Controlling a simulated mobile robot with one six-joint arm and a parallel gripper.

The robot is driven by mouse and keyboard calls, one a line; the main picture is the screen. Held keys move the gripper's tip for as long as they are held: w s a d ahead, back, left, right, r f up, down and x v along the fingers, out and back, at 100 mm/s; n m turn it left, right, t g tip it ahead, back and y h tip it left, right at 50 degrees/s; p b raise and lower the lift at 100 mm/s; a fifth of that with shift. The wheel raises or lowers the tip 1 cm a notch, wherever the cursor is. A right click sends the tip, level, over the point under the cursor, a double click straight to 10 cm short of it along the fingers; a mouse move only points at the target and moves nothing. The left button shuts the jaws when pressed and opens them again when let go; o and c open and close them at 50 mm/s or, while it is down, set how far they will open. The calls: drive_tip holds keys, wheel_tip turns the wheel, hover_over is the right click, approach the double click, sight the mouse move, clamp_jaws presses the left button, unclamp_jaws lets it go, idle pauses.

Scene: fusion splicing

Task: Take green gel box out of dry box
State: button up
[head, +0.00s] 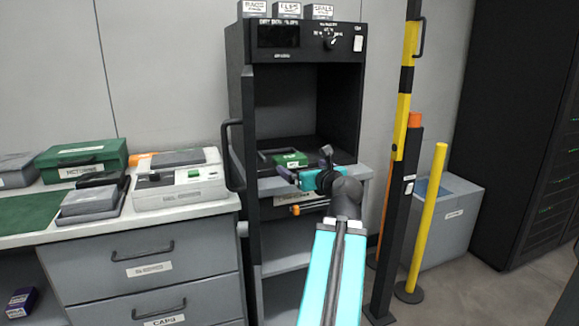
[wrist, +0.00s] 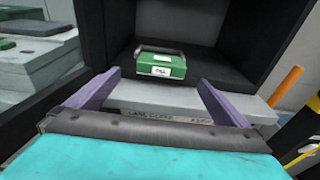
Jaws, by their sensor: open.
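The green gel box (head: 290,160) sits on the floor of the dry box (head: 235,100), near its front opening. In the wrist view the green gel box (wrist: 162,67) shows a white label on its front and lies ahead of and between my fingers. The dry box (wrist: 225,85) stands open around it, its dark inside in view. My gripper (wrist: 156,92) is open and empty, with its two purple fingers spread wide, just in front of the opening and short of the green box. In the head view my gripper (head: 284,175) is at the dry box's front edge.
A dark door with a handle (head: 233,155) stands at the dry box's left. A yellow post (head: 427,215) and a dark post (head: 398,220) stand to the right. The counter at left holds a green case (head: 83,160) and a grey-white device (head: 180,182).

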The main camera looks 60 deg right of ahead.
sight(292, 161)
drive_tip(key=shift+w+d+p, duration=0.1)
drive_tip(key=shift+p, duration=0.2)
drive_tip(key=p+x, duration=0.1)
drive_tip(key=p, duration=0.1)
drive_tip(key=p+x, duration=0.1)
drive_tip(key=p, duration=0.1)
drive_tip(key=shift+w+d+r, duration=0.1)
drive_tip(key=shift+w+d, duration=0.15)
drive_tip(key=shift+w, duration=0.1)
drive_tip(key=w+d+p, duration=0.1)
drive_tip(key=p, duration=0.4)
idle(0.4)
drive_tip(key=p, duration=0.3)
drive_tip(key=w+p, duration=0.1)
drive_tip(key=p, duration=0.2)
drive_tip(key=shift+d+f, duration=0.25)
drive_tip(key=shift+d, duration=0.05)
drive_tip(key=shift+x, duration=1.5)
drive_tip(key=shift+f, duration=0.15)
